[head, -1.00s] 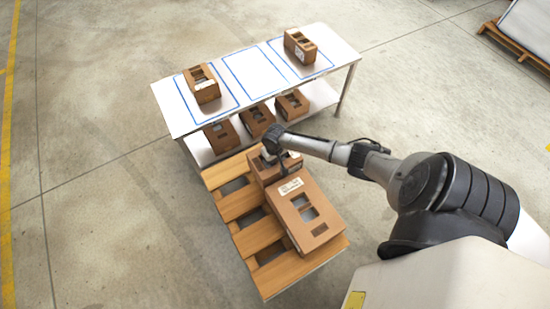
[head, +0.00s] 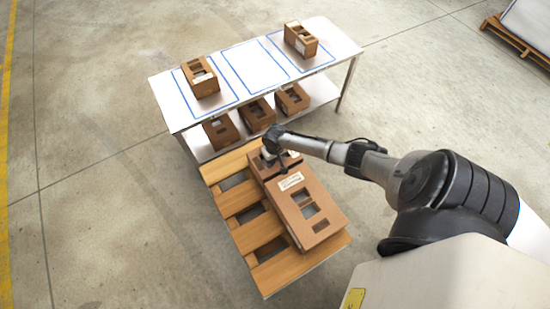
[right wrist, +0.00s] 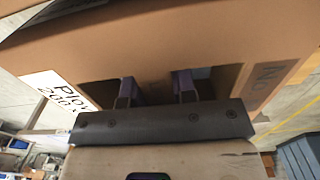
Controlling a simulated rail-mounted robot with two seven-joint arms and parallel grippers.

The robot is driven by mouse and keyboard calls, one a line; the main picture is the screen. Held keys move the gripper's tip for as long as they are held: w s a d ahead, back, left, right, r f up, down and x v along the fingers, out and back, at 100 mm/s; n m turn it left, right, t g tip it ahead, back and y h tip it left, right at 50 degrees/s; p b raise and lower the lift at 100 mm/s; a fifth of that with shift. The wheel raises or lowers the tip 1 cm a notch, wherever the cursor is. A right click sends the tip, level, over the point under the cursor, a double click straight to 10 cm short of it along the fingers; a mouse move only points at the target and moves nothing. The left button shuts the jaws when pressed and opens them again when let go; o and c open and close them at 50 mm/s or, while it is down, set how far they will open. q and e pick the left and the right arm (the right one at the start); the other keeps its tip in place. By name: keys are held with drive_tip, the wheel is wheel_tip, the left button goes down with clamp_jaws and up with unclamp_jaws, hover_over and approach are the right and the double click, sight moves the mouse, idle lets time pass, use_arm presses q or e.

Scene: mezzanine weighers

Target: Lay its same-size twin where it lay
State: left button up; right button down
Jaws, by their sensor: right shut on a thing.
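A large brown carton (head: 325,211) with a white label and cut-out openings lies on the wooden pallet (head: 228,203). My right gripper (head: 283,160) is at its far end and appears shut on it. In the right wrist view the two fingers (right wrist: 157,90) reach into openings of a brown carton (right wrist: 150,45) with printed labels. A smaller carton (head: 257,169) sits behind the large one, partly hidden by my arm. On the white table, one carton (head: 200,78) stands in the left blue outline and another (head: 301,40) in the right one. My left gripper is out of view.
The middle blue outline on the table (head: 253,66) is empty. Three cartons stand on the lower shelf: left (head: 221,132), middle (head: 257,114) and right (head: 292,99). The pallet's left slats are bare. Another loaded pallet (head: 515,42) stands at the far right. The floor around is clear.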

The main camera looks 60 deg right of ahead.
idle(0.4)
drive_tip(key=shift+f, duration=0.25)
drive_tip(key=c, duration=0.8)
unclamp_jaws()
drive_tip(key=shift+c, duration=0.2)
